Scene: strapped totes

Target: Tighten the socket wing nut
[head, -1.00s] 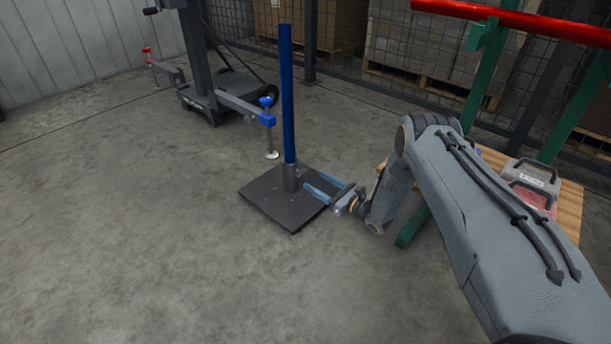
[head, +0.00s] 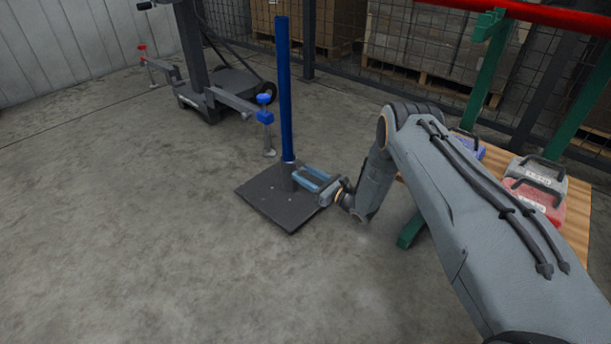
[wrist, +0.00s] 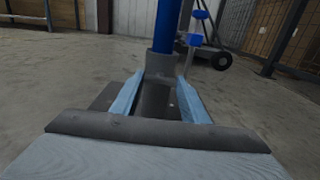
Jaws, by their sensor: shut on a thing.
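A blue post (head: 283,90) stands upright in a dark socket (head: 288,174) on a flat dark base plate (head: 280,213). In the wrist view the post (wrist: 166,25) enters the top of the socket (wrist: 160,68). My gripper (head: 299,178) reaches in low from the right. Its light blue fingers lie on either side of the socket, one left and one right in the wrist view (wrist: 160,84), and are shut on it. I cannot make out the wing nut separately from the dark socket between the fingers.
A wheeled stand (head: 215,90) with a blue clamp (head: 265,116) is behind the post. A wooden table (head: 578,225) at right carries blue (head: 468,147), grey (head: 540,176) and red (head: 535,203) totes. A green frame (head: 482,75) stands there. Floor at left is clear.

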